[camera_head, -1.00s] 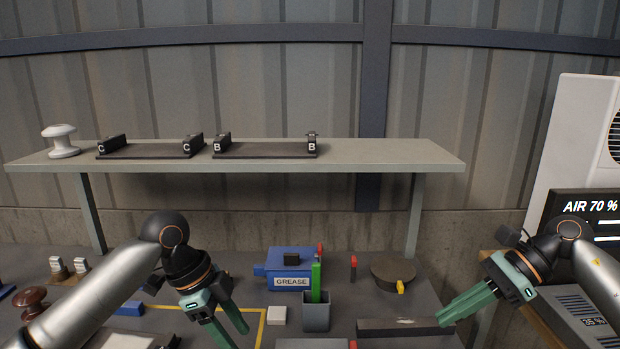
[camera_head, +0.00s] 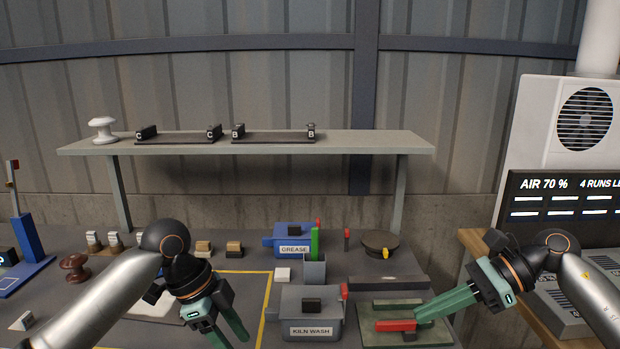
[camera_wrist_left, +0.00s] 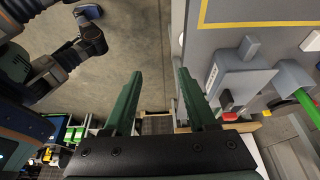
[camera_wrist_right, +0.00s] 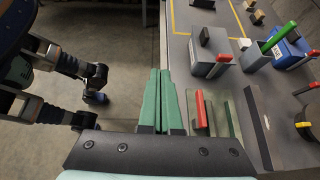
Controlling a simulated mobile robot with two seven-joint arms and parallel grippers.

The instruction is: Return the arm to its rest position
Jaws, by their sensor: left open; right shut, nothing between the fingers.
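My right gripper (camera_head: 440,308) is at the right of the head view, its green fingers closed together with nothing between them. In the head view its fingertips overlap the green board with a red handle (camera_head: 394,325). In the right wrist view the shut fingers (camera_wrist_right: 159,75) point ahead past the table's edge, beside that board. My left gripper (camera_head: 237,340) is at the lower left of the head view, its two fingers apart and empty. In the left wrist view the open fingers (camera_wrist_left: 157,80) have bare floor between them.
A kiln wash box (camera_head: 305,328) and a blue grease box (camera_head: 288,240) stand on the table between the arms. A grey cup (camera_head: 315,272) holds a green stick. A shelf (camera_head: 370,146) at the back carries a white insulator (camera_head: 103,129) and two dark racks. A control panel stands at right.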

